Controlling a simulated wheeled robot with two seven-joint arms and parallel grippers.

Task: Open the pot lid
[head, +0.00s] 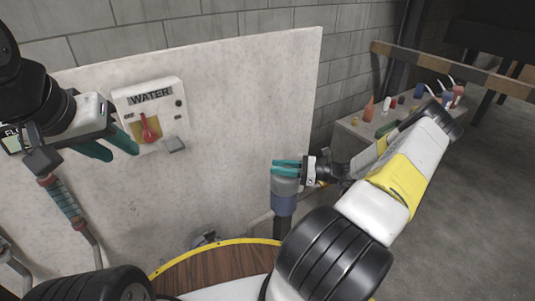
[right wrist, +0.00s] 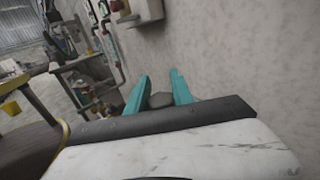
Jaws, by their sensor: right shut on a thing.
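A grey cylinder with a blue lower band (head: 284,200) stands upright in front of the pale wall panel. My right gripper (head: 288,168) is level with its top, its teal fingers across the upper part. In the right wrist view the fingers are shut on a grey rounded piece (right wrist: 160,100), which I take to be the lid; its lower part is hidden. I cannot tell whether it is apart from the cylinder. My left gripper (head: 110,147) is open and empty, in front of the panel at the left.
A WATER box with a red lever (head: 150,130) is on the pale panel (head: 240,100). A wooden round surface with a yellow rim (head: 215,265) is at the bottom. A grey bench with bottles (head: 370,135) stands right, near a striped barrier (head: 450,68). Pipes (head: 62,200) are at left.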

